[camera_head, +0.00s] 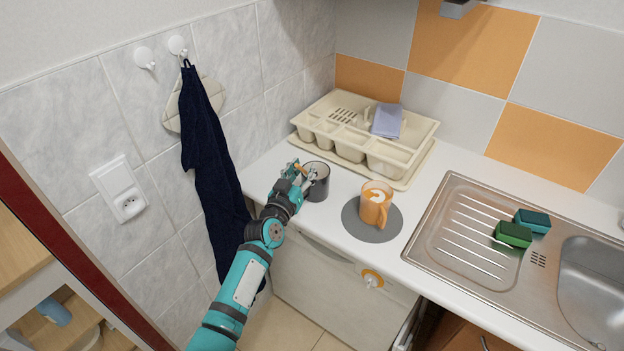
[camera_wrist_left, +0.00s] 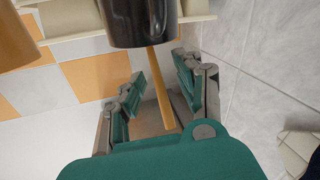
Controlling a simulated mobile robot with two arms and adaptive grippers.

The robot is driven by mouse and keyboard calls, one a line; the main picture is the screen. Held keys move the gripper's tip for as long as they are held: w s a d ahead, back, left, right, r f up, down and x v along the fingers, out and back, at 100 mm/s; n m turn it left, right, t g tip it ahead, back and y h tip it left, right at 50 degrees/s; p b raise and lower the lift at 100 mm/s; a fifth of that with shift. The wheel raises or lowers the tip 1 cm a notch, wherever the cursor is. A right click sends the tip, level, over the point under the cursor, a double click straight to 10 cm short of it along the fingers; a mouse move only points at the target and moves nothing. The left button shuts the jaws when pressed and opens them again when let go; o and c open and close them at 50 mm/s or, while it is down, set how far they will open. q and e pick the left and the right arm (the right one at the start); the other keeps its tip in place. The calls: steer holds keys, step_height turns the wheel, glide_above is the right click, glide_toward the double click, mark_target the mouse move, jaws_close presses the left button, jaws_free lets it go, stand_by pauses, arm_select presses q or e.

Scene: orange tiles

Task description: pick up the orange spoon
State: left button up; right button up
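The orange spoon (camera_head: 302,170) shows as a short orange piece at the rim of the dark grey mug (camera_head: 318,183). In the left wrist view its thin orange handle (camera_wrist_left: 162,88) sticks out from the dark mug (camera_wrist_left: 140,20); the mug hides the rest. My left gripper (camera_head: 298,173) is beside the mug at its left rim. In the left wrist view my left gripper (camera_wrist_left: 158,80) is open, with one finger on each side of the handle and a gap visible between handle and fingers. My right gripper is in neither view.
An orange mug (camera_head: 375,204) stands on a round grey mat (camera_head: 355,226) to the right. A cream dish rack (camera_head: 415,125) with a grey cloth (camera_head: 387,120) is behind. A dark towel (camera_head: 205,150) hangs left.

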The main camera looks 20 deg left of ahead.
arm_select(q)
jaws_close()
stand_by(0.3)
